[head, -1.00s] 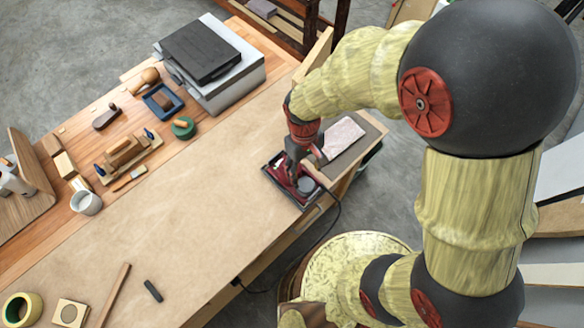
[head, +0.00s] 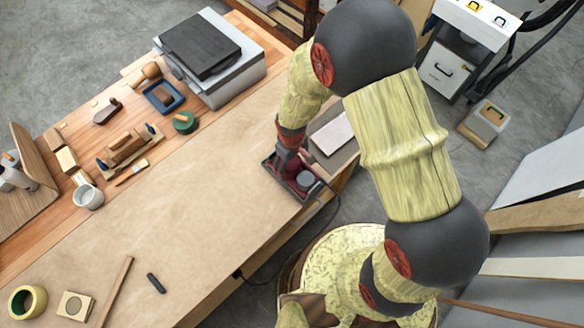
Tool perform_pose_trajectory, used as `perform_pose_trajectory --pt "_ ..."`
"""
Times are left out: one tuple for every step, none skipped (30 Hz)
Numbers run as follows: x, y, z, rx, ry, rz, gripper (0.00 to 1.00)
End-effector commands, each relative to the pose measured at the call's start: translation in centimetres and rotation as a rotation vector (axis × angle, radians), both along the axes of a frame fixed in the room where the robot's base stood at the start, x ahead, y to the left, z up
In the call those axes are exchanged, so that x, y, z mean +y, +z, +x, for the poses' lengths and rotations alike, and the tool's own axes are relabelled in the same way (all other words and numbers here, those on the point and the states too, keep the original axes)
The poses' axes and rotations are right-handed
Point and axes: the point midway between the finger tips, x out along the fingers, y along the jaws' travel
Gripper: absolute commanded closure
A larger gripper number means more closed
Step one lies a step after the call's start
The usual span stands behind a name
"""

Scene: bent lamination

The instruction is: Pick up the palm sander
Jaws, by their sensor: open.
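A dark tray (head: 303,198) with red inside sits at the right edge of the workbench. A device with a round grey top (head: 305,180) lies in it, and a black cord runs from there; I take this to be the palm sander, though its outline is partly hidden. My gripper (head: 290,164) points down over the left part of the tray, close beside the round grey top. It is open. The fingertips are small and dark against the tray, so I cannot tell whether they touch the sander.
A grey pad with a pale sheet (head: 333,134) lies just behind the tray. A grey box with a black lid (head: 208,65) stands at the back. Hand tools and a white mug (head: 88,197) stand along the left. The middle of the workbench (head: 190,205) is clear.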

Motion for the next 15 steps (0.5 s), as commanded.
perform_pose_trajectory --pt "-0.01 -0.38 -0.01 0.001 0.0 -0.001 0.21" --pt "0.01 -0.51 0.02 0.0 0.0 0.0 0.21" --pt "0.02 -0.61 0.05 -0.001 0.0 0.001 0.21" --pt "0.03 -0.65 0.06 -0.001 0.0 0.0 0.21" --pt "0.03 -0.66 0.06 -0.002 0.0 0.001 0.21" --pt "0.03 -0.65 0.06 -0.002 0.0 0.001 0.21" --pt "0.03 -0.65 0.06 -0.002 0.0 0.001 0.21" --pt "0.03 -0.64 0.06 -0.002 0.0 0.001 0.21" --pt "0.02 -0.64 0.05 -0.001 0.0 0.001 0.21" --pt "0.02 -0.64 0.05 -0.001 0.0 0.001 0.22" --pt "0.01 -0.64 0.04 -0.001 0.0 0.001 0.24" --pt "0.02 -0.64 0.03 -0.001 0.0 0.001 0.26" --pt "0.02 -0.64 0.03 -0.001 0.0 0.001 0.28" --pt "0.01 -0.64 0.03 -0.001 -0.001 0.001 0.3" --pt "0.01 -0.63 0.03 -0.001 -0.001 0.001 0.32"
